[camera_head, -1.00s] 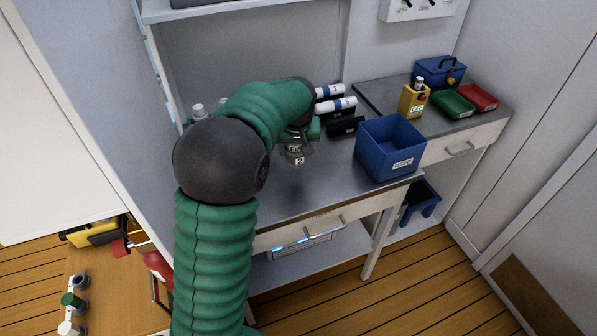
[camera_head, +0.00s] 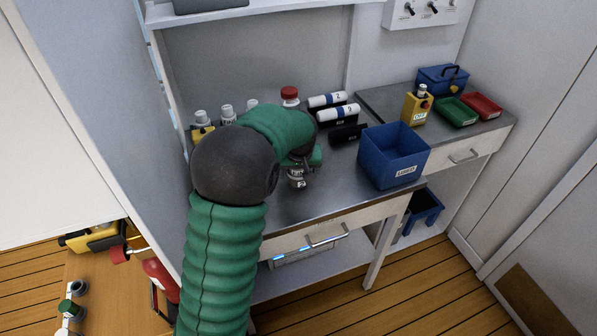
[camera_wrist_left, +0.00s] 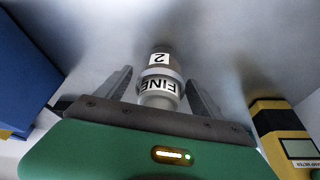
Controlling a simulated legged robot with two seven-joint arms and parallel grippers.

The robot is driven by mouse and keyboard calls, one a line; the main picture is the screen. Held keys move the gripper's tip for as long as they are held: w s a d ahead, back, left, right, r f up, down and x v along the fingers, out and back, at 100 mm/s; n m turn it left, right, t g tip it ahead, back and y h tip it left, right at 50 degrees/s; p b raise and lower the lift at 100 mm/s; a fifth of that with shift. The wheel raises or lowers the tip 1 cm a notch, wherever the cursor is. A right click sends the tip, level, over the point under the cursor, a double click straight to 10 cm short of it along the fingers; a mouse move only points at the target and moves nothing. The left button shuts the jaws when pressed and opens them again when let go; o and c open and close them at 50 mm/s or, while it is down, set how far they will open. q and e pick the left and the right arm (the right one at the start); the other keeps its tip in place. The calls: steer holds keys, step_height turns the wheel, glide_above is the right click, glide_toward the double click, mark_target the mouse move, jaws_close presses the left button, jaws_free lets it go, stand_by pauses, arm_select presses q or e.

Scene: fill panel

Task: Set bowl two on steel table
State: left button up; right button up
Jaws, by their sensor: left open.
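Bowl two is a small metal vessel (camera_wrist_left: 160,88) with white labels reading FINE and 2. In the wrist view it sits between the two spread fingers of my left gripper (camera_wrist_left: 160,80), with a visible gap to each finger. In the head view the bowl (camera_head: 297,182) is over the front middle of the steel table (camera_head: 330,190) and seems to rest on it; its base is too small to be sure. My left gripper (camera_head: 299,172) is open around it, partly hidden by my green arm. My right gripper is not in view.
A blue bin (camera_head: 394,158) stands right of the bowl. Black holders with white rolls (camera_head: 337,113) and a red-capped bottle (camera_head: 290,96) are behind. The table front near the bowl is clear.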

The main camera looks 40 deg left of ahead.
arm_select(q)
steer(key=p+v, duration=0.1)
steer(key=v, duration=1.1)
steer(key=s+d+f+m+h, duration=0.1)
steer(key=s+d+f+m, duration=0.3)
steer(key=s+d+f, duration=0.3)
steer(key=s+d+f+m+h, duration=0.2)
steer(key=s+d+f+m, duration=0.3)
steer(key=d, duration=0.9)
step_height(320, 180, down, 4)
steer(key=shift+s+d+r+g, duration=0.3)
steer(key=shift+s+d, duration=0.1)
steer(key=shift+s, duration=0.8)
steer(key=p+v, duration=0.2)
steer(key=p, duration=0.1)
steer(key=w+p+v, duration=0.1)
steer(key=p+v, duration=0.2)
steer(key=shift+a+r, duration=0.1)
steer(key=shift+r, duration=0.25)
steer(key=shift+w, duration=0.1)
